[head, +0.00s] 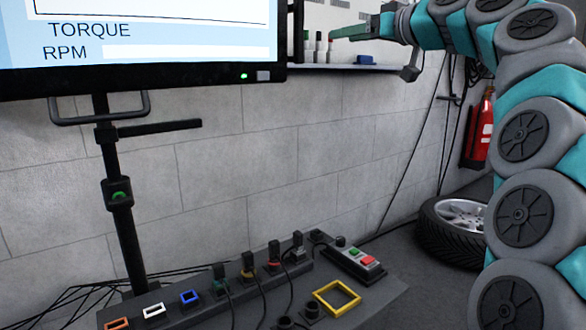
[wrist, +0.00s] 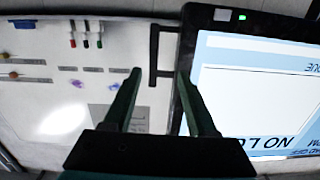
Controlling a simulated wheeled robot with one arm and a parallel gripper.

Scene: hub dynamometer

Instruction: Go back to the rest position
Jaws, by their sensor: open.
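My gripper (head: 352,31) is at the top of the head view, reaching left in front of the wall shelf, at the end of my raised grey and teal arm. In the wrist view its two dark green fingers (wrist: 160,80) stand apart with nothing held between them. The left finger overlaps the whiteboard (wrist: 50,115) and the right one overlaps the edge of the monitor (wrist: 255,95). The rest position is not marked in either view.
The monitor (head: 150,76) hangs on a black stand at left. A bench (head: 225,318) below carries coloured sockets, plugs with cables, a yellow frame (head: 336,299) and a button box (head: 355,262). A wheel (head: 452,232) and fire extinguisher (head: 478,132) are at right. The shelf (head: 340,68) holds markers.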

